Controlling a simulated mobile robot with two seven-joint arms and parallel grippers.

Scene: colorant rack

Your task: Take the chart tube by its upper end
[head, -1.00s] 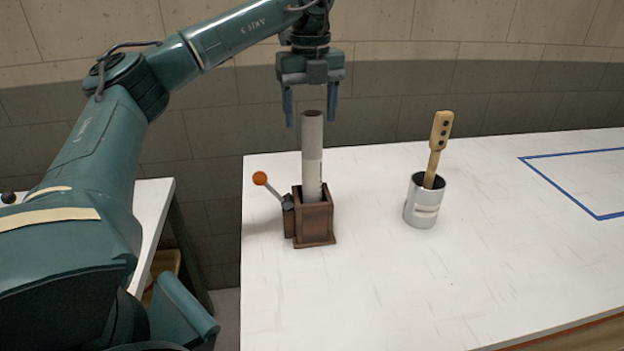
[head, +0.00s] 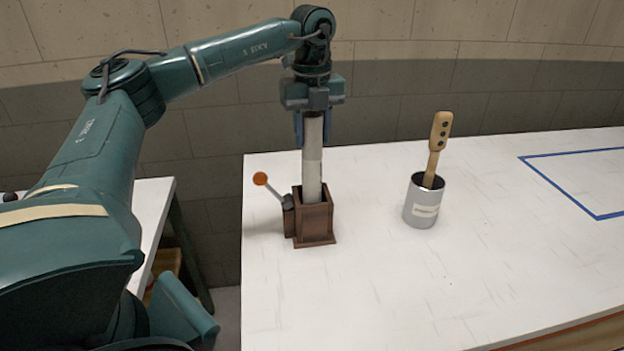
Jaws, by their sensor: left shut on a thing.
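The grey chart tube (head: 312,170) stands upright in a dark brown wooden box-shaped holder (head: 316,222) on the white table. The holder hides the tube's lower end. My left gripper (head: 312,128) points straight down over the tube and is shut on its upper end. The fingers sit at the tube's sides and the gripper body covers its top rim. My right gripper is not in view.
A lever with an orange knob (head: 260,179) sticks out at the holder's left side. A metal can (head: 421,209) with a wooden-handled tool (head: 438,142) stands to the right. A blue taped outline (head: 562,156) marks the far right of the white table (head: 370,290).

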